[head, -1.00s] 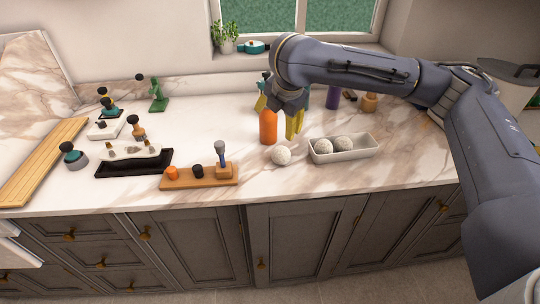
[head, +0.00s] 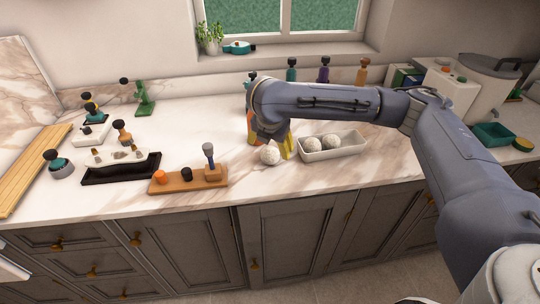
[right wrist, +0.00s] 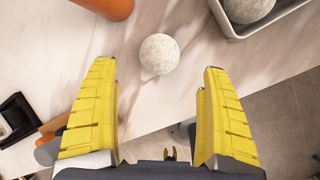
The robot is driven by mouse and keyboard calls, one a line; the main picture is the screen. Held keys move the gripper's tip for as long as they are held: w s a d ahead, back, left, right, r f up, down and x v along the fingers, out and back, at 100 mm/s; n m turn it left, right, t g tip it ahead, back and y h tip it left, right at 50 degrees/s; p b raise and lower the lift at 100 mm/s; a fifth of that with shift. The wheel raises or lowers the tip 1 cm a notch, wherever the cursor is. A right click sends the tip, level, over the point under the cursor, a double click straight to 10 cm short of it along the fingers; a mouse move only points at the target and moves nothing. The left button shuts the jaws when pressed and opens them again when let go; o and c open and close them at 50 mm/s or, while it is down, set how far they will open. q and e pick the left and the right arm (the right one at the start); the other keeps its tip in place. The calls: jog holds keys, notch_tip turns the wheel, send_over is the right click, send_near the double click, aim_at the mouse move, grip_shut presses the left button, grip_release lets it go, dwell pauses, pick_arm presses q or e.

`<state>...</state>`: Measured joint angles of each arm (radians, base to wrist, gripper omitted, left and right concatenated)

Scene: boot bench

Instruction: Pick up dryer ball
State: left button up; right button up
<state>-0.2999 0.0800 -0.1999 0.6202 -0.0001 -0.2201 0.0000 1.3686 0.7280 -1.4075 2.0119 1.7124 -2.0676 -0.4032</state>
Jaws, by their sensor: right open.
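A pale speckled dryer ball (head: 270,155) sits on the counter, left of a white tray (head: 351,150). Two more dryer balls, one at the left (head: 309,143) and one beside it (head: 331,141), lie in the tray. My right gripper (head: 273,146) is right at the loose ball, its yellow fingers partly hidden by the wrist. In the right wrist view the gripper (right wrist: 159,68) is open and empty. The loose ball (right wrist: 159,54) lies centred between the lines of the fingers, near the tips, touching neither finger in the picture. My left gripper is not in view.
An orange bottle (right wrist: 106,6) stands close by, mostly hidden by my arm in the head view. A wooden stand (head: 188,181) with tools is left of the ball, beside a black tray (head: 122,171). The counter's front is clear.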

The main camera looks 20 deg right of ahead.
aim_at(270, 155)
jog(key=shift+x, duration=4)
jog(key=shift+a, duration=0.1)
jog(key=c, duration=1.3)
